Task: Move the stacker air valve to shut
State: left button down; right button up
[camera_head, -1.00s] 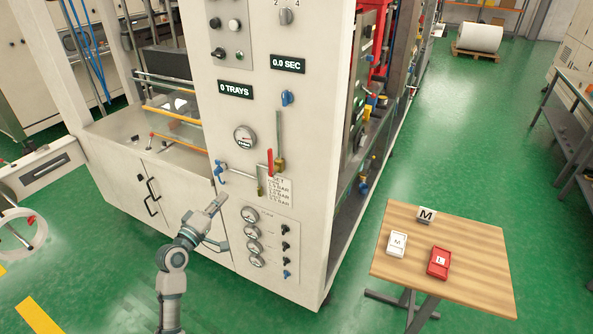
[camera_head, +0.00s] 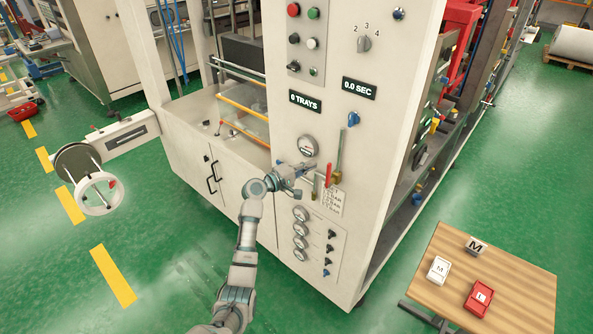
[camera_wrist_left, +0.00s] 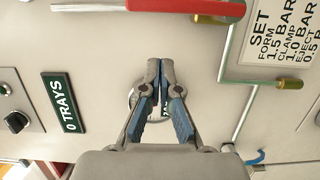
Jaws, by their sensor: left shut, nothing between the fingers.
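A red lever handle (camera_head: 328,174) is on the pipework of the cream machine panel, just below and right of the round gauge (camera_head: 307,147). No label naming it as the stacker air valve is readable. In the left wrist view the red handle (camera_wrist_left: 190,7) runs along the top edge, partly cut off, beside a grey pipe. My left gripper (camera_head: 311,167) is in front of the panel, left of the red handle and apart from it. Its fingers (camera_wrist_left: 160,68) are shut and empty, covering much of the gauge in the wrist view.
A pressure label (camera_wrist_left: 285,35) is beside the pipes. A blue fitting (camera_wrist_left: 257,157) shows at the wrist view's lower right. Small gauges (camera_head: 300,230) and knobs are lower on the panel. A wooden table (camera_head: 510,262) with cards stands right. Green floor between is clear.

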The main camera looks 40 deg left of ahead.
aim_at(328, 176)
pick_arm(q)
jog(key=d+p, duration=0.1)
jog(key=d, duration=0.2)
jog(key=shift+s+d, duration=0.1)
jog(key=shift+d, duration=0.3)
